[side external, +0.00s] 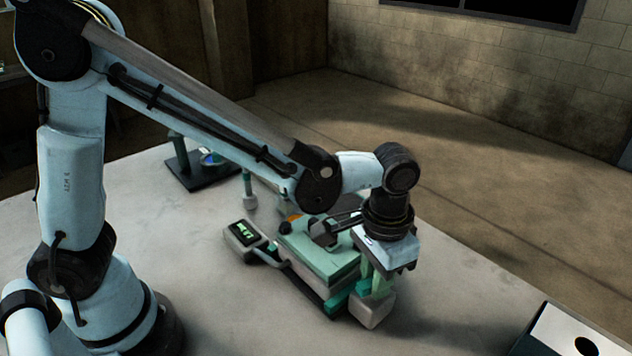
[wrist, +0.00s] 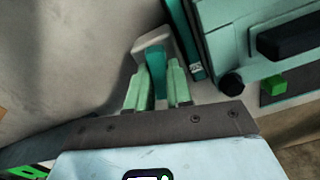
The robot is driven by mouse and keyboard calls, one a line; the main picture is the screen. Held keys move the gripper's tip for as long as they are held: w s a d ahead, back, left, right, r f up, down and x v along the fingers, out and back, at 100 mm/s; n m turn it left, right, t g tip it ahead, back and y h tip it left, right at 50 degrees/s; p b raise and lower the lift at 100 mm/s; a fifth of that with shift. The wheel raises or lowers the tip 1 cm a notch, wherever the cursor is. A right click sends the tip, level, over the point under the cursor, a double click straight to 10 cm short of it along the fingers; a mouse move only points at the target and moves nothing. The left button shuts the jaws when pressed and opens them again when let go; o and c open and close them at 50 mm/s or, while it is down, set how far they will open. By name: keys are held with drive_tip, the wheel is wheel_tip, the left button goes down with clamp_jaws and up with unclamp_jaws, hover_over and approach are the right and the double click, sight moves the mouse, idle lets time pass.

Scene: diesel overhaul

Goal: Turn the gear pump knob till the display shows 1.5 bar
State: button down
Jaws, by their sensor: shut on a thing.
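The gear pump (side external: 322,252) is a pale green block low on the table, also at the upper right of the wrist view (wrist: 250,30). The display (side external: 243,236) is a small grey box left of it with green digits, too small to read. My gripper (side external: 374,290) points down at the pump's near right end. In the wrist view its two green fingers (wrist: 156,72) are shut on a teal piece, which appears to be the knob (wrist: 157,88). A pale grey block (wrist: 152,43) sits just beyond the fingertips. The knob's angle cannot be told.
A dark stand with a blue part (side external: 205,162) is at the back of the table. A pale box with a round dark hole (side external: 575,335) stands at the lower right. A cable joins the display to the pump. The table front is clear.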

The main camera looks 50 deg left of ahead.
drive_tip(key=m, duration=0.3)
drive_tip(key=shift+m, duration=2.2)
drive_tip(key=m, duration=0.3)
drive_tip(key=c, duration=1)
unclamp_jaws()
drive_tip(key=shift+c, duration=0.2)
drive_tip(key=shift+r, duration=2.75)
